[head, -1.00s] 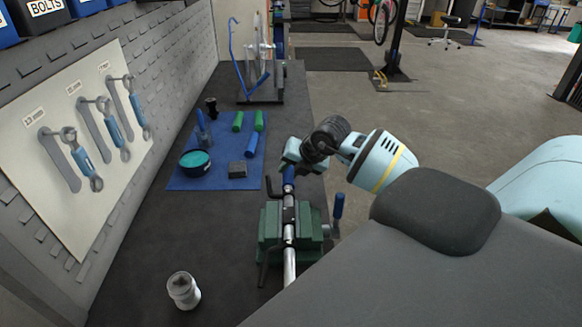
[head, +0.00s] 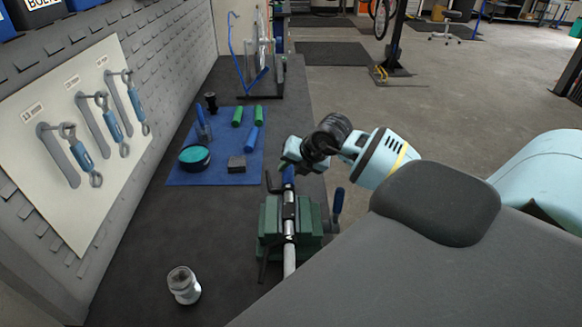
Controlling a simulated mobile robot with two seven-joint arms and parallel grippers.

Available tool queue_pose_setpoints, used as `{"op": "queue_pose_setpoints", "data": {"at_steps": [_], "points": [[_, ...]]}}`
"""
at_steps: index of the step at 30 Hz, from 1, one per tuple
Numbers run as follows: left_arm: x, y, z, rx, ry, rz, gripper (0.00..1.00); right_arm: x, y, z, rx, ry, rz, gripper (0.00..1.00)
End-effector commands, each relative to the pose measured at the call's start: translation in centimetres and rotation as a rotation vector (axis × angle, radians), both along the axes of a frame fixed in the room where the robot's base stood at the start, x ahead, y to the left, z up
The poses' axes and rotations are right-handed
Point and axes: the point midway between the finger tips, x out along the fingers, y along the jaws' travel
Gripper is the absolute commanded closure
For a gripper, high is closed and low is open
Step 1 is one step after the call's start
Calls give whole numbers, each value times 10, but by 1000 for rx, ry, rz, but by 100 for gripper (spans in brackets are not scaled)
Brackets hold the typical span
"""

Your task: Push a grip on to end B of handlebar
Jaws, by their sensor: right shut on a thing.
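The handlebar (head: 289,255) is a silver tube clamped in a green vise (head: 270,222) on the dark bench, running away from me. A blue grip (head: 288,175) is in line with its far end. My right gripper (head: 290,162) reaches in from the right and is shut on this blue grip. The gripper hides the grip's far part, and I cannot tell how far the grip sits over the tube. My left gripper is not in view.
A blue mat (head: 215,179) holds two green grips (head: 237,116), another blue grip (head: 252,139), a round teal-topped tin (head: 195,157) and a dark block (head: 236,164). A jar (head: 183,285) stands at the front left. Wrenches (head: 80,155) hang on the wall board.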

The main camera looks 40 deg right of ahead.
Motion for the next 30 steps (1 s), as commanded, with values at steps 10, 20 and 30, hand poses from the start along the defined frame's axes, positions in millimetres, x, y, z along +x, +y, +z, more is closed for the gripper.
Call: {"op": "queue_pose_setpoints", "data": {"at_steps": [10, 20, 30], "points": [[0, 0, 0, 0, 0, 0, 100, -4, 6, -3, 6, 10, 8, 100], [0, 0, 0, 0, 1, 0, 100, -7, 8, -4, 7, 12, 9, 100], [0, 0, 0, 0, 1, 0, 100, -7, 8, -4, 6, 11, 8, 72]]}}
